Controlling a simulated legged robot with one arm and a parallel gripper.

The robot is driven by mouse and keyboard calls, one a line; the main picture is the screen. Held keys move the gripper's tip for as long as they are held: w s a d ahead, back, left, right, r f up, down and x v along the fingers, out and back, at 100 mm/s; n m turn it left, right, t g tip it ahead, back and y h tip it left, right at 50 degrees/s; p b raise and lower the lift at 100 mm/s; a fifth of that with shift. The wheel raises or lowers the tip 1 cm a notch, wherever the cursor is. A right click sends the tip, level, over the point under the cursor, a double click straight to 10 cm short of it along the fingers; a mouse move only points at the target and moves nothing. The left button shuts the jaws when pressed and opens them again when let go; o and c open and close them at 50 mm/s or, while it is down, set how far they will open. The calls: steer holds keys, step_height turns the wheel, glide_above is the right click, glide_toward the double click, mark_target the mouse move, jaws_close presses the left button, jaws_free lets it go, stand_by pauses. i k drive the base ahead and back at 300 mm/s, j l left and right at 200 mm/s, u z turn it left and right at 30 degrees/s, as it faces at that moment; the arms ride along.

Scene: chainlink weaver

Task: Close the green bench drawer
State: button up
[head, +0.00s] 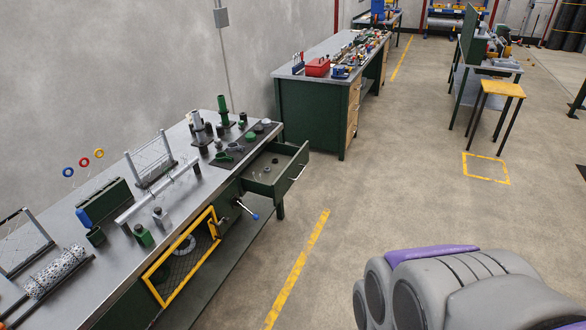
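The green bench drawer (277,174) is pulled out from the right end of the near workbench (110,232). Its open top faces up, and a few small round items (268,166) lie inside. A pale handle (299,172) shows on its front face, which points right toward the open floor. The drawer stands well out past the bench's front edge. My gripper is not in view. A grey and purple part at the lower right looks like my own body or arm, apart from the drawer.
A yellow-framed mesh door (181,258) and a blue-tipped lever (247,209) are on the bench front, left of the drawer. A second green bench (312,108) stands behind. A yellow stool (502,90) is at the right. The floor (380,200) before the drawer is clear.

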mark_target(292, 160)
steer(key=i+j+u, duration=0.1)
steer(key=i, duration=2.15)
